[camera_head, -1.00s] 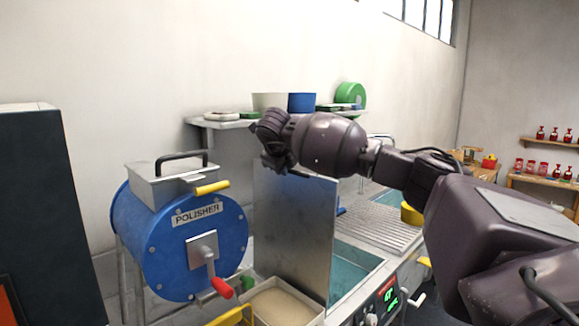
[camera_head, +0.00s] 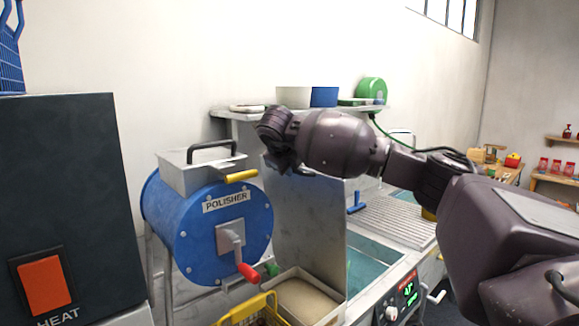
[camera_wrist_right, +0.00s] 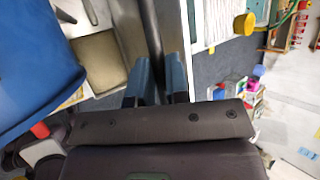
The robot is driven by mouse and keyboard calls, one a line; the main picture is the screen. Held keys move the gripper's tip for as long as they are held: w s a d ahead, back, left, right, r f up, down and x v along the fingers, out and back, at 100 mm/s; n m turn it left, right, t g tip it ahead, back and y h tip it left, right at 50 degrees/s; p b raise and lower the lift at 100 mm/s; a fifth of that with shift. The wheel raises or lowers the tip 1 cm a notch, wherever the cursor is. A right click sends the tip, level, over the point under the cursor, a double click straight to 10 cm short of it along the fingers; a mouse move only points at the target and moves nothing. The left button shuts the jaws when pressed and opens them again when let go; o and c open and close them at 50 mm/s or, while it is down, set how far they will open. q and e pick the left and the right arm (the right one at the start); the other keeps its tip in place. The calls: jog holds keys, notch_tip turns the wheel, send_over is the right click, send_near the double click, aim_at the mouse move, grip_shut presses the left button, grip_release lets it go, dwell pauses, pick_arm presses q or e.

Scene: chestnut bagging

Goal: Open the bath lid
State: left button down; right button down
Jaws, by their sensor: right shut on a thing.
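The bath lid (camera_head: 308,222) is a flat grey metal panel standing about upright on the left side of the bath (camera_head: 368,268), whose teal water shows to its right. My right gripper (camera_head: 282,164) is at the lid's top edge in the head view, with its fingertips partly hidden by the wrist. My left gripper is not in view.
A blue polisher (camera_head: 205,235) with a red-handled crank stands left of the lid. A sand-coloured tray (camera_head: 338,315) and a yellow basket (camera_head: 245,312) sit in front. A dark heater box (camera_head: 75,190) fills the left. A shelf (camera_head: 235,115) is behind.

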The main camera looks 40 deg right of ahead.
jog(key=shift+a+f, duration=0.25)
jog(key=shift+f, duration=0.7)
jog(key=c, duration=1.1)
grip_release()
jog(key=shift+r, duration=0.15)
jog(key=shift+r, duration=0.25)
jog(key=b+v, duration=0.1)
jog(key=v, duration=0.9)
jog(key=shift+a+r, duration=0.2)
jog(key=shift+r, duration=0.05)
